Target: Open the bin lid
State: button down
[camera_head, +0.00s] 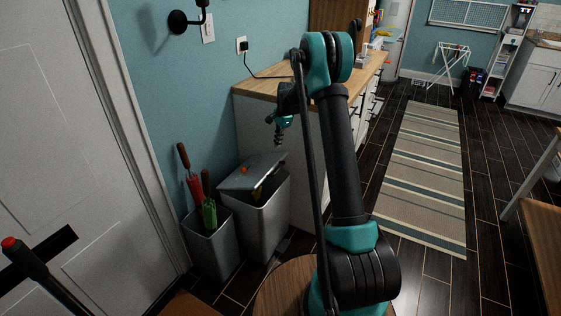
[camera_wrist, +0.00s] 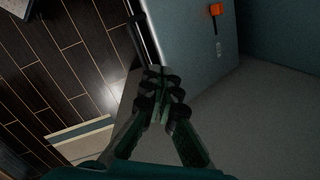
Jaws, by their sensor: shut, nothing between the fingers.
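The grey bin (camera_head: 265,220) stands on the floor against the wall, beside the cabinet end. Its flat grey lid (camera_head: 262,166) is tilted up off the rim, with a dark gap beneath its front and right edges. A small orange item (camera_head: 243,170) shows at the lid, and a yellowish item shows in the gap. My gripper (camera_head: 279,142) is above the lid, apart from it, fingers pointing down. In the wrist view my gripper (camera_wrist: 158,80) is shut and empty. A pale panel, apparently the lid (camera_wrist: 195,45), lies beyond the fingertips, with an orange item (camera_wrist: 216,10).
A smaller grey bin (camera_head: 212,250) with red and green umbrellas (camera_head: 197,190) stands left of the lidded bin. A wooden-topped cabinet (camera_head: 262,90) is close behind and right. A round wooden stool top (camera_head: 285,288) is in front. The striped rug (camera_head: 425,170) area is open.

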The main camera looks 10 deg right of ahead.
jog(key=s+d+f+m+t+y, duration=0.4)
jog(key=s+d+f+m, duration=0.45)
jog(key=m, duration=0.35)
jog(key=d+x, duration=0.1)
jog(key=x, duration=0.9)
jog(key=shift+w+a+r, duration=0.25)
jog(key=shift+r, duration=0.3)
jog(key=shift+w+a+r, duration=0.3)
jog(key=shift+r, duration=0.25)
jog(key=shift+w+a+r, duration=0.25)
jog(key=shift+r, duration=0.3)
jog(key=shift+r, duration=0.1)
